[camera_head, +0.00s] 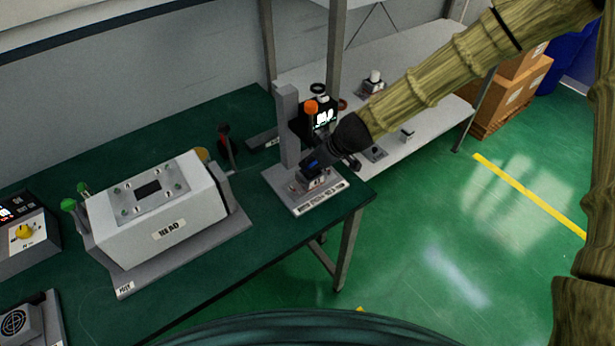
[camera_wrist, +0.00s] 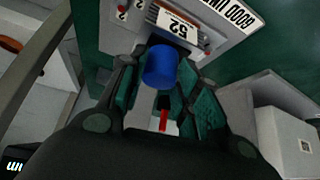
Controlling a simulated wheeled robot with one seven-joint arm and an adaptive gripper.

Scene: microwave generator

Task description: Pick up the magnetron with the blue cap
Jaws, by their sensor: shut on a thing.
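The magnetron (camera_head: 316,180) with the blue cap sits low on a labelled grey stand at the right end of the green table. Its blue cap (camera_wrist: 161,67) shows large between my fingers in the wrist view, with a "52" label (camera_wrist: 172,25) just beyond it. My gripper (camera_head: 318,158) comes down from the upper right and is shut on the magnetron at its cap end; it also shows in the wrist view (camera_wrist: 162,80). The fingers hide part of the magnetron. Whether it is clear of the stand's base plate (camera_head: 300,207) I cannot tell.
The stand's upright post (camera_head: 287,125) rises close behind my gripper. A white boxy fixture (camera_head: 155,215) stands to the left. A small device with an orange knob (camera_head: 310,107) is just behind. Grey shelving (camera_head: 415,110) with small parts lies behind right; open floor is at right.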

